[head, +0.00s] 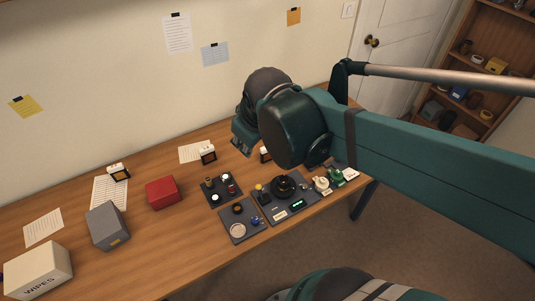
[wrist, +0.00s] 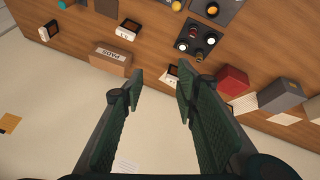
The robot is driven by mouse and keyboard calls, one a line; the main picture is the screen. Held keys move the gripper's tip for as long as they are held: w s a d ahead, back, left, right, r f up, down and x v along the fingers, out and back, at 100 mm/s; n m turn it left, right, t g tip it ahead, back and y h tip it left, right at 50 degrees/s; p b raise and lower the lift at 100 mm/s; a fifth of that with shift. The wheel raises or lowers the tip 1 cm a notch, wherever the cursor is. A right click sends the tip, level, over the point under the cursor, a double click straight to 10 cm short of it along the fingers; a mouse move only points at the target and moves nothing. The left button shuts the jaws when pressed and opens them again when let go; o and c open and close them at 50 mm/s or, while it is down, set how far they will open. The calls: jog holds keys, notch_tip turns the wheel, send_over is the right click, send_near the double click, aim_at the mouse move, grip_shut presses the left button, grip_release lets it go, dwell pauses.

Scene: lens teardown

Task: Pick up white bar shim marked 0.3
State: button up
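I cannot make out a white bar shim marked 0.3 for certain in either view; any marking is too small to read. Small white-and-dark upright pieces stand along the back of the table, one at the left (head: 118,172) and one nearer the middle (head: 208,154). Similar pieces show in the wrist view, one upper left (wrist: 128,29) and one beyond my fingertips (wrist: 172,74). My gripper (wrist: 160,80) is open, with nothing between its fingers. It is above the back of the table, and my arm hides part of the tabletop.
A dark tray of small parts (head: 209,198), a grey mat (head: 228,222) and a larger dark mat (head: 304,203) lie mid-table. A red box (head: 161,192), a grey box (head: 107,226) and a wipes box (head: 38,272) stand left. The wall closes the back.

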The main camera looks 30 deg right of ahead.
jog(key=w+d+f+n+g+h, duration=0.2)
jog(key=w+d+f+n+g, duration=0.1)
jog(key=w+d+f+n, duration=0.45)
jog(key=n+g+h, duration=0.1)
jog(key=n+g, duration=0.2)
jog(key=n, duration=0.2)
send_over(262, 149)
notch_tip(262, 149, down, 12)
jog(key=shift+a+f+n+b, duration=0.1)
jog(key=shift+f+n+b, duration=0.3)
jog(key=shift+f, duration=0.45)
jog(key=shift+h, duration=0.3)
jog(key=shift+x, duration=1.3)
jog(key=shift+b+x, duration=0.5)
jog(key=shift+x, duration=2.1)
jog(key=shift+w+a, duration=0.15)
